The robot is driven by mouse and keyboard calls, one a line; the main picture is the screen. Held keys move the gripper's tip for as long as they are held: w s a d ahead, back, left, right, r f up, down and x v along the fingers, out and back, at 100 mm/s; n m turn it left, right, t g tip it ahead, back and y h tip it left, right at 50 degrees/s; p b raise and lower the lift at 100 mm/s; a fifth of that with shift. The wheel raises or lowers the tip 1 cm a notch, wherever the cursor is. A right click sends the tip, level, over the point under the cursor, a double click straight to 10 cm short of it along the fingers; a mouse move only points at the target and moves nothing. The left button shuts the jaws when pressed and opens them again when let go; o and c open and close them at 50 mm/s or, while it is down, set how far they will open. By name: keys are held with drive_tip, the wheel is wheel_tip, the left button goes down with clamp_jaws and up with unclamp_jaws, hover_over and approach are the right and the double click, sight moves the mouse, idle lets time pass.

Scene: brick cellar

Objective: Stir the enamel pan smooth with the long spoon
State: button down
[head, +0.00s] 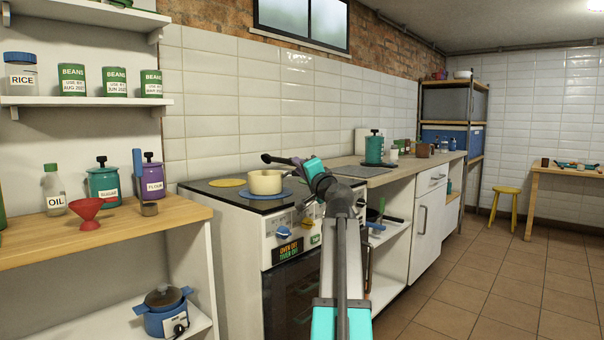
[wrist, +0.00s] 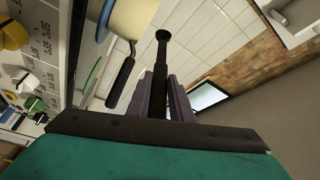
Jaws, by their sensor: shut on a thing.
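The cream enamel pan (head: 265,182) stands on the blue hob ring on top of the stove. It also shows at the top of the wrist view (wrist: 132,16), with its black handle pointing down. What is inside it is hidden. My gripper (head: 300,163) is above the stove, just right of the pan and higher than its rim. It is shut on the long black spoon (head: 275,158), which also shows between the jaws in the wrist view (wrist: 160,58). The spoon's rounded end points left in the head view, apart from the pan and not in it.
The stove (head: 226,206) has a yellow ring (head: 227,183) at back left and knobs along its front. A counter (head: 400,172) with a green canister (head: 375,148) lies to the right. A wooden worktop (head: 110,232) with jars and a red funnel (head: 87,212) is at left.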

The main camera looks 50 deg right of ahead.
drive_tip(key=shift+n+b, duration=0.4)
drive_tip(key=shift+b, duration=0.75)
idle(0.7)
